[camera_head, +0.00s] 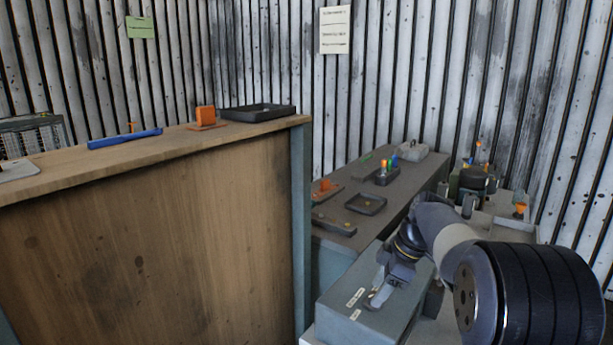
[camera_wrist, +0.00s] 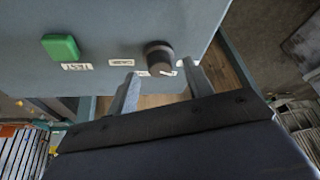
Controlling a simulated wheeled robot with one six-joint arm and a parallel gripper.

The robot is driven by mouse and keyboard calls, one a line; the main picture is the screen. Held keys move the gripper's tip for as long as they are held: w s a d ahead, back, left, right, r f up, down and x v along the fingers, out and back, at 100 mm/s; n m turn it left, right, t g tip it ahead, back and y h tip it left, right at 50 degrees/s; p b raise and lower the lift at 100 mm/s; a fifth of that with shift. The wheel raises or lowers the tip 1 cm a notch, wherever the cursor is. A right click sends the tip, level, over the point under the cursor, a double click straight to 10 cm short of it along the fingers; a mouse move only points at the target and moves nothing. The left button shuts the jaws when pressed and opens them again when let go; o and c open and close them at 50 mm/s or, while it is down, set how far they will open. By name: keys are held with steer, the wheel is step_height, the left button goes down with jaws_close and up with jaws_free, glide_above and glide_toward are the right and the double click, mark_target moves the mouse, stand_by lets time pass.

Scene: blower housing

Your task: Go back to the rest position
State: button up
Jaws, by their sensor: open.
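My gripper (camera_head: 376,294) is at the end of my arm, low over the grey box (camera_head: 345,290) with small white labels. In the wrist view my gripper (camera_wrist: 161,82) shows two fingers spread apart with nothing between them. Beyond the fingertips is the grey panel (camera_wrist: 110,25) with a dark round knob (camera_wrist: 158,56) and a green button (camera_wrist: 61,47). The knob lies close to the fingertips; I cannot tell whether they touch it. White labels, one reading TEST, sit by the button and knob.
A tall wooden bench (camera_head: 160,220) at left holds a blue bar (camera_head: 125,138), an orange part (camera_head: 206,116) and a black tray (camera_head: 257,112). A lower bench (camera_head: 330,234) behind the box holds small trays and tools. A corrugated wall closes the back.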

steer(key=shift+x, duration=0.75)
steer(key=m+t, duration=0.1)
steer(key=m, duration=0.1)
steer(key=shift+s+r+m+b, duration=0.1)
steer(key=shift+s+m+b, duration=0.05)
steer(key=shift+m+b, duration=0.2)
steer(key=m, duration=0.2)
steer(key=m+t+h, duration=0.1)
steer(key=m, duration=0.2)
steer(key=shift+s+a+h, duration=0.1)
steer(key=shift+h, duration=0.2)
steer(key=m+h, duration=0.1)
steer(key=m, duration=0.1)
steer(key=m+t, duration=0.1)
steer(key=m, duration=0.2)
steer(key=shift+a+h, duration=0.2)
steer(key=shift+h, duration=0.2)
steer(key=shift+a+m+h+b, duration=0.15)
steer(key=shift+m+h+b, duration=0.65)
steer(key=shift+m, duration=1.85)
steer(key=shift+v, duration=1.35)
steer(key=shift+s, duration=0.1)
steer(key=shift+p, duration=0.3)
